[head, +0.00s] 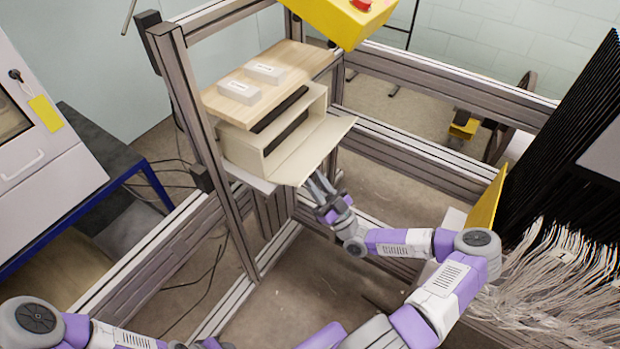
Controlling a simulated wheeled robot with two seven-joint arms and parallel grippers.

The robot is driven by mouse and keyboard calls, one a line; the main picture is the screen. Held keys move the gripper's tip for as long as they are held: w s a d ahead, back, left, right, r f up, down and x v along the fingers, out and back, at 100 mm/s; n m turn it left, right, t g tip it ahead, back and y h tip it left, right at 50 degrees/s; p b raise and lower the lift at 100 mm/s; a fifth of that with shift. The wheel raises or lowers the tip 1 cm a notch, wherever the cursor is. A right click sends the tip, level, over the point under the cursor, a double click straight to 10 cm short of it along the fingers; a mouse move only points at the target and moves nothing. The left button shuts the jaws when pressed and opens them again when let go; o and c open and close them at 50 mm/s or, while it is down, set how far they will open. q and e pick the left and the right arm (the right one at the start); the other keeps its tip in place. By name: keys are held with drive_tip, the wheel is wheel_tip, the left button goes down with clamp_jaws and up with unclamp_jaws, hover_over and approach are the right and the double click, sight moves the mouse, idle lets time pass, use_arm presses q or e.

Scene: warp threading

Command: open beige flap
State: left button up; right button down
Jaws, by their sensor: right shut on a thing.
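The beige flap (312,150) is hinged on a beige box (240,150) under a wooden shelf. The flap is swung down and sticks out toward me, and the box front shows a dark opening. My right gripper (318,187) is at the flap's front lower edge and shut on it. The fingertips are partly hidden by the flap. My left arm shows at the bottom left, and its gripper is out of the picture.
Two small white boxes (266,74) stand on the wooden shelf (290,60). Metal profile posts (195,110) frame the box. A yellow control box (340,18) hangs above. White threads (560,270) fill the right side. The floor below the flap looks free.

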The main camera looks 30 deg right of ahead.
drive_tip(key=shift+f+t, duration=0.55)
drive_tip(key=shift+t, duration=0.15)
drive_tip(key=c, duration=0.9)
unclamp_jaws()
drive_tip(key=shift+c, duration=0.2)
drive_tip(key=shift+f, duration=0.1)
drive_tip(key=v, duration=0.7)
drive_tip(key=shift+s+f, duration=0.15)
drive_tip(key=shift+f, duration=0.05)
drive_tip(key=shift+d, duration=0.1)
drive_tip(key=shift+c, duration=0.3)
